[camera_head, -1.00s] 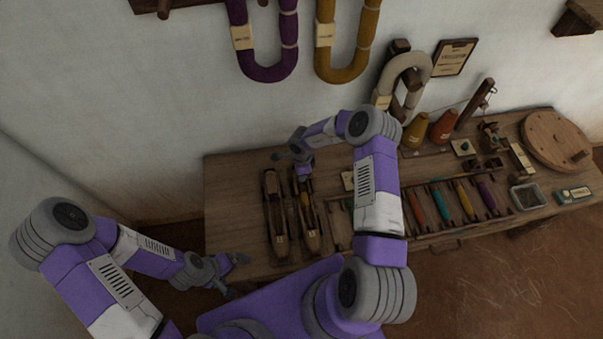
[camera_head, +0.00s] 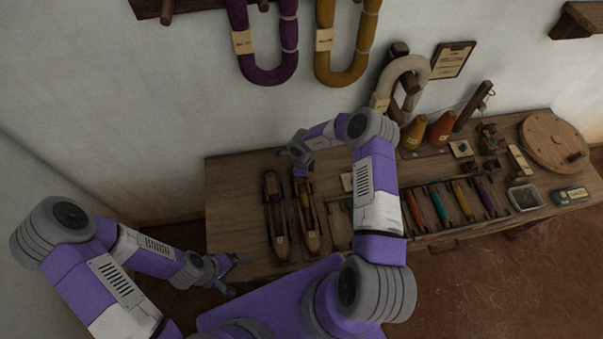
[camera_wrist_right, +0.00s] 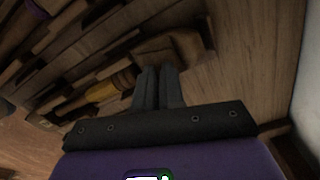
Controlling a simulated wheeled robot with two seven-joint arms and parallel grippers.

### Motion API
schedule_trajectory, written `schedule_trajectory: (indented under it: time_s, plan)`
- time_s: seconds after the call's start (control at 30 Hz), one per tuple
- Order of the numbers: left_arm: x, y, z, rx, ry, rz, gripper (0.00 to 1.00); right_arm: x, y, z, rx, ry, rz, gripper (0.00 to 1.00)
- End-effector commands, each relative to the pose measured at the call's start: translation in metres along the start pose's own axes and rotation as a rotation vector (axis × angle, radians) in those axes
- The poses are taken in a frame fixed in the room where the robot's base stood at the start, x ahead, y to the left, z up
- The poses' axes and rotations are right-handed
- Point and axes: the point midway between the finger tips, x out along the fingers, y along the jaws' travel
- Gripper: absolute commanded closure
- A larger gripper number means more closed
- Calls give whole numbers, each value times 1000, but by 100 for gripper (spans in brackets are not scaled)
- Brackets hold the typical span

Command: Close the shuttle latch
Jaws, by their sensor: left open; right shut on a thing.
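Two wooden shuttles lie side by side at the left of the bench. The left shuttle (camera_head: 276,217) and the right shuttle (camera_head: 308,222) point away from me. The right one holds a yellow bobbin, which also shows in the right wrist view (camera_wrist_right: 102,91). My right gripper (camera_wrist_right: 158,72) has its fingers close together at the far end of this shuttle, shut on a small part there that the fingers hide, seemingly the latch. In the head view that contact is hidden by my wrist. My left gripper (camera_head: 235,274) is open and empty by the bench's front left corner.
A rack with several coloured bobbins (camera_head: 438,207) lies right of the shuttles. Cones (camera_head: 414,133), a small tray (camera_head: 525,197) and a round wooden disc (camera_head: 555,142) stand further right. Yarn hanks (camera_head: 262,68) hang on the wall behind. The bench's left end is clear.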

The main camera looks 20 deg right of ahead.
Motion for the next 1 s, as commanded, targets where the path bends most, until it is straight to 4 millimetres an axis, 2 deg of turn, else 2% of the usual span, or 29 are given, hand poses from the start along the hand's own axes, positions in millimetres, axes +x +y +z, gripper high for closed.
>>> schedule_trajectory:
  time_s: [0.3, 1.0]
  plan:
    - [-12, 4, 0, 0, 0, 0, 0, -1, 2, 0, 301, 1, 0, 100]
    - [-22, 8, 1, 0, 0, 0, 0, 0, 4, 2, 955, -1, 0, 100]
